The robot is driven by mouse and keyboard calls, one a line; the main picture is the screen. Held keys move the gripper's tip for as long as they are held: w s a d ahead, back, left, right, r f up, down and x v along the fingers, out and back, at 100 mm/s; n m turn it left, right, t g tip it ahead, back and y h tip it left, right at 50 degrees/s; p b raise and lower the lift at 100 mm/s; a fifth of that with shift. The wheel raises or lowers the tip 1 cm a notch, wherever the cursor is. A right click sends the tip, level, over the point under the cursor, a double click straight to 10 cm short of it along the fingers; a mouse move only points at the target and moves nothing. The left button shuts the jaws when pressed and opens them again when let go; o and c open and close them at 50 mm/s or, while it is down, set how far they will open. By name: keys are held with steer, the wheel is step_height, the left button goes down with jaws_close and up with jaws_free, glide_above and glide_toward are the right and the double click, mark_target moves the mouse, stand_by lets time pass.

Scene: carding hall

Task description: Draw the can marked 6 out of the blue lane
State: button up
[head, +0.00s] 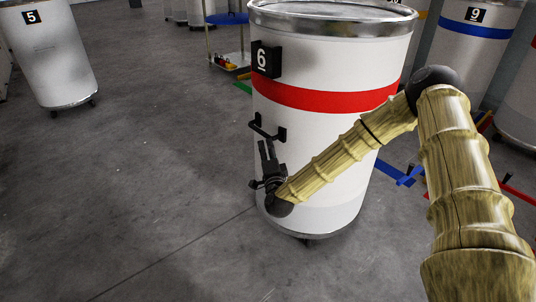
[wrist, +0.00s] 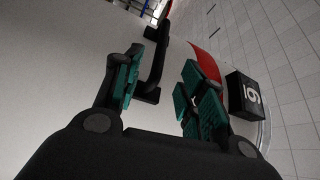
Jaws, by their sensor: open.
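The can marked 6 (head: 325,140) is a tall white drum on casters with a metal rim, a red band and a black number plate (head: 266,59). Its black handle (head: 266,130) sticks out on its left side below the band. My gripper (head: 266,150) is just below the handle in the head view, fingers pointing up. In the wrist view the handle bar (wrist: 157,60) lies between the two open, green-padded fingers, near their tips; I cannot tell whether they touch it. Blue floor tape (head: 400,173) shows right of the can, partly hidden by it and my arm.
Can 5 (head: 50,52) stands at the far left. Can 9 (head: 474,45), with a blue band, stands behind at right. A small cart (head: 229,61) with a blue top is behind can 6. Red tape (head: 517,195) lies at right. The floor (head: 140,170) at left and front is clear.

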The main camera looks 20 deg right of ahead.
mark_target(263, 132)
steer(key=b+x, duration=0.1)
steer(key=x, duration=0.8)
steer(key=shift+w, duration=0.35)
jaws_close()
